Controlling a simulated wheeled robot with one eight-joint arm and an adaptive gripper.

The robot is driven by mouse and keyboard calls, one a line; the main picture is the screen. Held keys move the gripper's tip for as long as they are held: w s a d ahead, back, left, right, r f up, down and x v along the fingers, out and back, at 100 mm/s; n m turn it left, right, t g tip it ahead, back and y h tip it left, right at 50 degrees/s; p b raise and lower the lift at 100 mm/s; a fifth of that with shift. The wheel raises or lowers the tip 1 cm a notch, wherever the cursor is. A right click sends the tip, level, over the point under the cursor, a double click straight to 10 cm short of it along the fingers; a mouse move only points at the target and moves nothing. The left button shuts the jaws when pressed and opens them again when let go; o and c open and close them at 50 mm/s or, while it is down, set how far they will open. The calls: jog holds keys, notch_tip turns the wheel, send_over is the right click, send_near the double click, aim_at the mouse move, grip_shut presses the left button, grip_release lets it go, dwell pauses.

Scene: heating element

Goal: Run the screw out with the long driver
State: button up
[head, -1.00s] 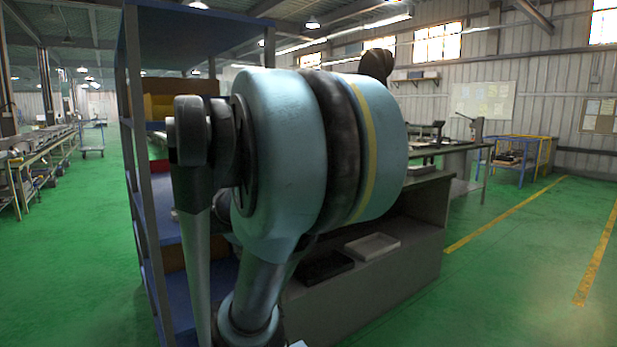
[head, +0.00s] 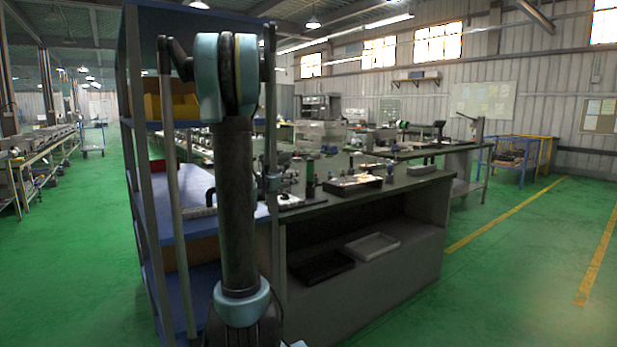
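My arm stands upright in front of the rack in the head view, with a pale blue joint at its top. My gripper cannot be made out in this view. The dark workbench (head: 425,181) is to the right of my arm. Small tools and devices stand on it, including a dark upright item with green on it (head: 310,178) and a shallow tray (head: 355,184) with light contents. I cannot pick out the long driver or the screw; they are too small to tell or hidden.
A blue shelf rack (head: 148,230) stands at left, close to my arm, with yellow bins (head: 170,106). A black tray (head: 320,267) and a grey tray (head: 372,245) lie on the bench's lower shelf. The green floor (head: 500,270) at right is clear.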

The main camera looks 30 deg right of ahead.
aim_at(308, 169)
jog(key=shift+n, duration=0.5)
jog(key=x, duration=1.3)
jog(key=shift+w+r, duration=0.25)
jog(key=shift+r, duration=0.1)
jog(key=shift+x, duration=2.65)
jog(key=shift+s+f, duration=0.1)
grip_shut()
